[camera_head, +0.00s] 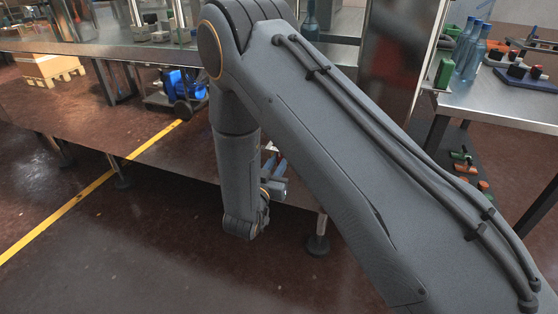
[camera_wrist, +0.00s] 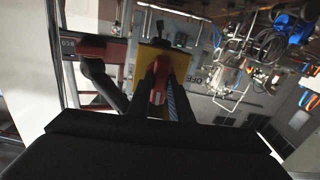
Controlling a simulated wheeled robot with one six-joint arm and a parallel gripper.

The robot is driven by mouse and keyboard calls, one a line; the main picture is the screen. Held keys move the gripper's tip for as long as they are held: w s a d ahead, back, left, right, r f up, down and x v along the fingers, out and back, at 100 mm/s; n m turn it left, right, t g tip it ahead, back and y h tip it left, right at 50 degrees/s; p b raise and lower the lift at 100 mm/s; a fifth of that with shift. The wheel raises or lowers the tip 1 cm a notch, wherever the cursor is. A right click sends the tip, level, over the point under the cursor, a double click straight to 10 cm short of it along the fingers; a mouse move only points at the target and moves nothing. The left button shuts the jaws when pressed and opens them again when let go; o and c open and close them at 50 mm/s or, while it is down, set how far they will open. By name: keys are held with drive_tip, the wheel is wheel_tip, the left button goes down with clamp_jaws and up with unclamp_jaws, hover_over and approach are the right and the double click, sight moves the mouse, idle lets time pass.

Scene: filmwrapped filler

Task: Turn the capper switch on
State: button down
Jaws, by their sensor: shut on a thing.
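In the wrist view the capper switch shows as a red handle (camera_wrist: 158,88) on a yellow plate (camera_wrist: 146,58), fixed to a light panel. My gripper (camera_wrist: 160,82) reaches up to it, its two dark fingers on either side of the red handle and shut on it. Part of an "OFF" label (camera_wrist: 193,78) shows on the panel just right of the fingers. A small dark knob (camera_wrist: 181,39) is above the plate. In the head view my arm hides the switch, and my gripper's fingers cannot be made out there.
In the wrist view, metal machine parts with tubes (camera_wrist: 240,75) are on the right. In the head view, a steel table (camera_head: 500,103) with blue bottles (camera_head: 472,50) stands at right. A wooden pallet (camera_head: 48,72) is at far left, and open floor (camera_head: 130,245) lies at lower left.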

drive_tip(key=shift+m, duration=0.5)
drive_tip(key=c, duration=1.6)
unclamp_jaws()
drive_tip(key=shift+s, duration=0.1)
drive_tip(key=v, duration=0.7)
drive_tip(key=shift+s+a, duration=0.15)
drive_tip(key=shift+s, duration=0.15)
